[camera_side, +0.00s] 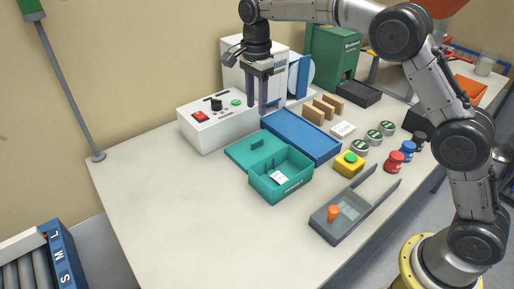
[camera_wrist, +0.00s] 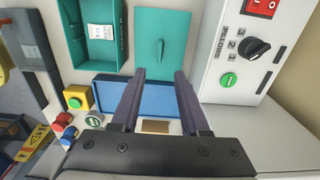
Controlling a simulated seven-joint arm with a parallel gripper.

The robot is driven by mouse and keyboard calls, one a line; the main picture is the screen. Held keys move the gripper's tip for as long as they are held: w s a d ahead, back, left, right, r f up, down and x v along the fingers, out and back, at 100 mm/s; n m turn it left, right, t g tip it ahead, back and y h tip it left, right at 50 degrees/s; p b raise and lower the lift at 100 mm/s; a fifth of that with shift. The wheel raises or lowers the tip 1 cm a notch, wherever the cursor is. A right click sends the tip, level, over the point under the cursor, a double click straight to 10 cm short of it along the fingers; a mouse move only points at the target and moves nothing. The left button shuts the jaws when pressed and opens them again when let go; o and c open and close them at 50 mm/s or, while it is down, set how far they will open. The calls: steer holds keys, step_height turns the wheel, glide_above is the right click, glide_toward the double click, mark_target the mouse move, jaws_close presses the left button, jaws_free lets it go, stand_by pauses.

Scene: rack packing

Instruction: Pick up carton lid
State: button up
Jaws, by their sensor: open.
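The carton lid (camera_side: 243,151) is a flat teal panel with a small raised handle, lying beside the teal carton (camera_side: 283,190). In the wrist view the carton lid (camera_wrist: 150,55) shows at the top centre, and the carton (camera_wrist: 84,62) is left of it, with a white label or card inside. My gripper (camera_side: 257,109) is open and empty, pointing down above the table, beyond the lid in the side view. In the wrist view my gripper's fingers (camera_wrist: 159,74) are apart, with the blue tray and the lid's lower edge seen past them.
A blue tray (camera_side: 320,145) lies right of the lid. A white control box (camera_side: 225,128) with a dial stands close at the left. A yellow button block (camera_side: 349,164), jars and a grey tray (camera_side: 334,231) stand farther right. The table's left front is clear.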

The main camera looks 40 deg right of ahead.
mark_target(257, 141)
step_height(257, 141, down, 13)
steer(key=shift+d+r, duration=0.1)
steer(key=shift+r, duration=0.1)
jaws_close()
stand_by(0.5)
